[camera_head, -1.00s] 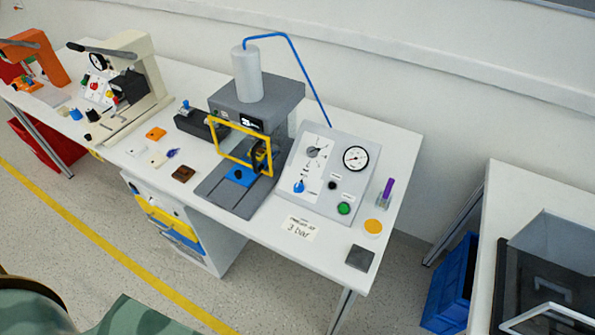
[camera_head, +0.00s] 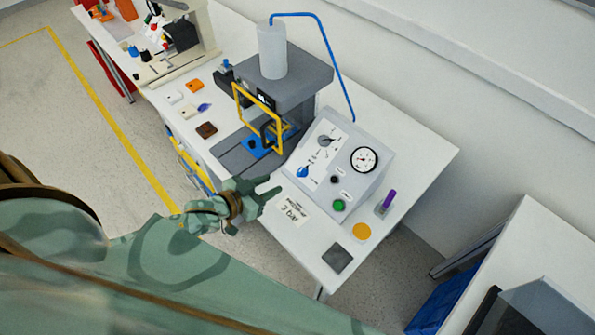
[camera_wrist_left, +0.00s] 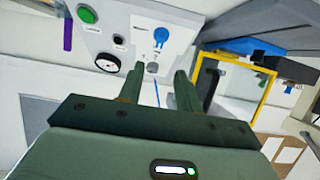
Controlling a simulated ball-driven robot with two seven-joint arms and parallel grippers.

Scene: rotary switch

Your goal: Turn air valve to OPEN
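The sloped grey control panel (camera_head: 325,200) stands at the right end of the table. It carries a blue knob (camera_head: 303,171), a grey rotary knob (camera_head: 325,140) and a dial gauge (camera_head: 364,159). The lettering is too small to read, so I cannot tell which knob is the air valve. My left gripper (camera_head: 272,188) is open and empty, in front of the panel's lower left edge, apart from it. In the left wrist view the gripper (camera_wrist_left: 158,82) has its fingers spread, with the grey knob (camera_wrist_left: 152,67) and the blue knob (camera_wrist_left: 163,35) beyond. My right gripper is not in view.
A grey press (camera_head: 285,75) with a yellow guard frame (camera_head: 238,98) stands left of the panel. A green button (camera_head: 339,204) and a black button (camera_head: 335,180) sit on the panel. A "3 bar" card (camera_head: 291,211) lies in front. A purple-handled tool (camera_head: 387,200) stands to the right.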

